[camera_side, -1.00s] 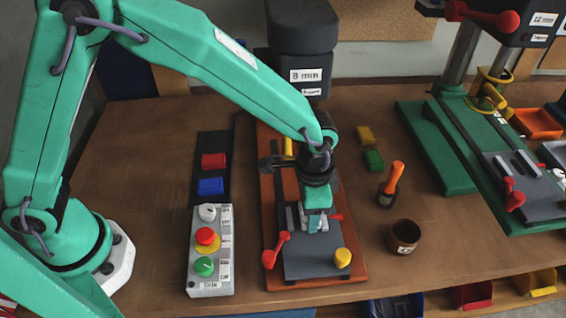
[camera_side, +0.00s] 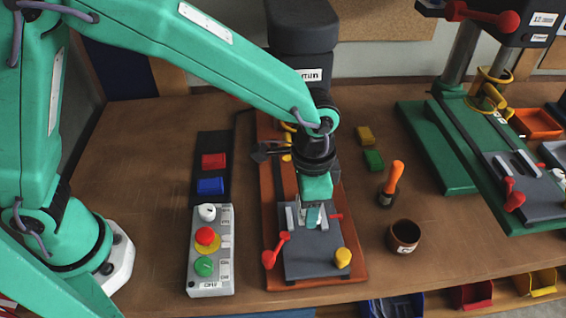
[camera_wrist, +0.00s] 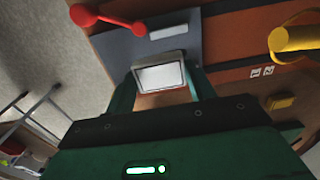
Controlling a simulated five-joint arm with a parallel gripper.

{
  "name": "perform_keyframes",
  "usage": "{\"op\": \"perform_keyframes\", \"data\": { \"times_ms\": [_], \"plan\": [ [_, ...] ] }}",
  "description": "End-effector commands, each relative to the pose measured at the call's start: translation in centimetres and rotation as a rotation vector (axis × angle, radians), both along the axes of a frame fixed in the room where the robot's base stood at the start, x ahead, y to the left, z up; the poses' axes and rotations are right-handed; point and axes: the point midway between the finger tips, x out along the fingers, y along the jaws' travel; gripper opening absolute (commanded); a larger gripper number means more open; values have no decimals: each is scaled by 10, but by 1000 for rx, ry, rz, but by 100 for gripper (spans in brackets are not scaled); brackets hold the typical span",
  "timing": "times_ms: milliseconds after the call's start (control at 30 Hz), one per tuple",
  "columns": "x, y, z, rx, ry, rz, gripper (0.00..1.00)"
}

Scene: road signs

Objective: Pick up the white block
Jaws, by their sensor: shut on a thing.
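The white block (camera_wrist: 161,77) sits between the two green fingers of my gripper (camera_wrist: 161,84) in the wrist view, and the gripper is shut on it. In the side view my gripper (camera_side: 313,214) is over the dark grey vise plate (camera_side: 318,260) of the drill press. The fingers hide most of the block there. A gap between the block and the plate is hard to judge.
A red-knobbed lever (camera_side: 275,249) and a yellow knob (camera_side: 343,258) flank the plate. A button box (camera_side: 211,282) stands to the left. A brown cup (camera_side: 404,237) and an orange-handled tool (camera_side: 396,176) stand right. Yellow (camera_side: 365,135) and green (camera_side: 374,160) blocks lie behind them.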

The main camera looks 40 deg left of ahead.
Motion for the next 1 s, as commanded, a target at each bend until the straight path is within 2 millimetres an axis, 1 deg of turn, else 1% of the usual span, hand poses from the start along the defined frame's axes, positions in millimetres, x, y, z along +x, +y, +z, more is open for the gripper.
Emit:
{"op": "perform_keyframes", "data": {
  "times_ms": [33,100,300,500,700,1000],
  "plan": [
    [-9,-5,7,-3,-3,-5,28],
    [-21,-9,14,-3,-3,-5,28],
    [-53,-21,35,-3,-3,-5,28],
    [-75,-30,48,-1,-1,-3,28],
    [-85,-33,55,-1,-1,-1,28],
    [-86,-34,56,-1,-1,0,28]
  ]
}}
